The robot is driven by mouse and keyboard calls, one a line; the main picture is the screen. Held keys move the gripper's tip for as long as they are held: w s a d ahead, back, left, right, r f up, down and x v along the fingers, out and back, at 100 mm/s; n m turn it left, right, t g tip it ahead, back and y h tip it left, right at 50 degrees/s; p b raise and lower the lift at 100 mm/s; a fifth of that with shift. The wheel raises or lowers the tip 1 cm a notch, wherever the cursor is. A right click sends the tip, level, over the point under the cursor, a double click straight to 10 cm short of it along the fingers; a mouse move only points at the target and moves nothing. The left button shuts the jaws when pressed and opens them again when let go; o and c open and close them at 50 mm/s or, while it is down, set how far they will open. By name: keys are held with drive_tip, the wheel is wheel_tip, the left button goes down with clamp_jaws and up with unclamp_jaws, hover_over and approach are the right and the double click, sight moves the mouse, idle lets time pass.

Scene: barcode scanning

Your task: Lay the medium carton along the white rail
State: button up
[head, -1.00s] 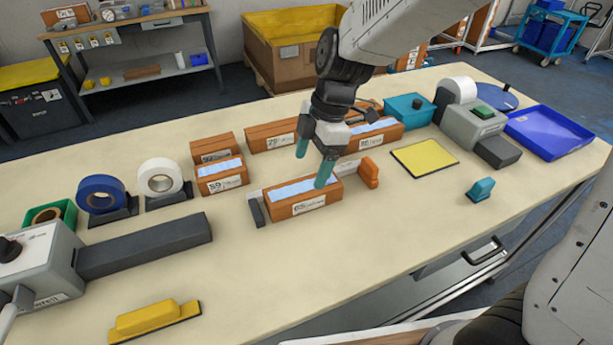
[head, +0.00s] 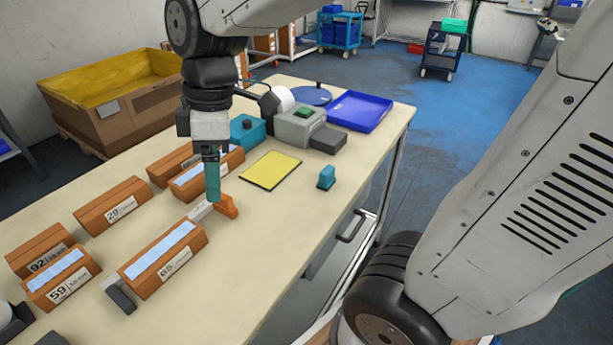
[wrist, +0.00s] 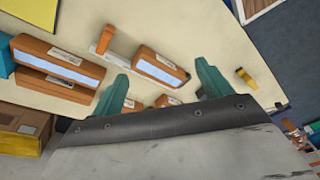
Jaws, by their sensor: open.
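The carton with a light-blue strip on top and a "65" label (head: 165,262) looks middle-sized. It lies lengthwise beside the white rail (head: 200,211), whose right part shows past the carton. The rail has an orange end piece (head: 228,207) and a dark block (head: 120,295) at the other end. In the wrist view the carton (wrist: 160,68) and the rail (wrist: 104,42) also show. Whether the carton touches the rail is hidden. My gripper (head: 213,190) is open and empty, near the orange end in the picture. Both teal fingers show in the wrist view (wrist: 162,82).
Several other cartons stand behind the rail, including "59" (head: 62,285), "92" (head: 38,250), "29" (head: 112,206) and a longer strip-topped one (head: 190,183). A yellow mat (head: 270,170), teal block (head: 326,178) and grey device (head: 300,126) are right.

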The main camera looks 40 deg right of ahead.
drive_tip(key=s+d+m+t+h, duration=0.1)
drive_tip(key=s+d+m+h, duration=0.1)
drive_tip(key=s+d+m, duration=0.7)
drive_tip(key=s+m, duration=0.4)
drive_tip(key=shift+d+r, duration=0.2)
drive_tip(key=shift+r, duration=0.05)
